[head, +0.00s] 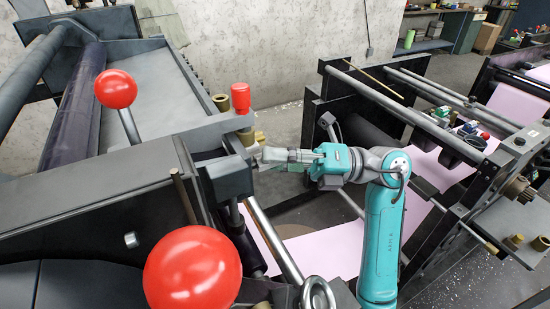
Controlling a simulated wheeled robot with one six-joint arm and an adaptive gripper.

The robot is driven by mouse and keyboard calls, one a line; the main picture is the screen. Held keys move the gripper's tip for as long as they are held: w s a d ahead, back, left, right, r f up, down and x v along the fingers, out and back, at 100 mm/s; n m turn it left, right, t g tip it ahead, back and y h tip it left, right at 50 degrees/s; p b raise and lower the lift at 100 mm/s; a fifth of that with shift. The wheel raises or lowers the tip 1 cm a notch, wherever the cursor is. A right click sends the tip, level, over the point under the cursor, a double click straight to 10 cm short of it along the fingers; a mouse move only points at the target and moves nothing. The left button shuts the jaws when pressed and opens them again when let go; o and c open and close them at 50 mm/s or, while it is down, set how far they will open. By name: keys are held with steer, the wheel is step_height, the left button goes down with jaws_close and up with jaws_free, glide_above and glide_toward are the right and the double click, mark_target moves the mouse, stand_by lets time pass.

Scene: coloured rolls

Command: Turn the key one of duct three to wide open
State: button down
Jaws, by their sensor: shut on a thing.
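My gripper (264,156) reaches left from my teal arm to the corner of the dark press frame (231,178). Its fingers are shut on a small brass knob (247,136) at that corner, though the contact is small and partly hidden. Another brass piece (221,102) and a brass piece with a red cap (240,98) stand just beyond on the same frame. I see no label that marks a duct or key number, and I cannot read the knob's turn position.
Two red ball handles, one at upper left (116,88) and a large one in front (193,270), stick up near the frame. A metal rod with a ring end (317,293) lies below my gripper. Pink sheet (332,246) runs between the machines. Another roller machine (400,105) stands at right.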

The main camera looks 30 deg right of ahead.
steer(key=c, duration=0.9)
jaws_free()
steer(key=shift+o, duration=0.2)
steer(key=shift+d, duration=0.1)
steer(key=v, duration=1.1)
steer(key=shift+d, duration=0.4)
steer(key=shift+s+f, duration=0.1)
steer(key=shift+s, duration=0.05)
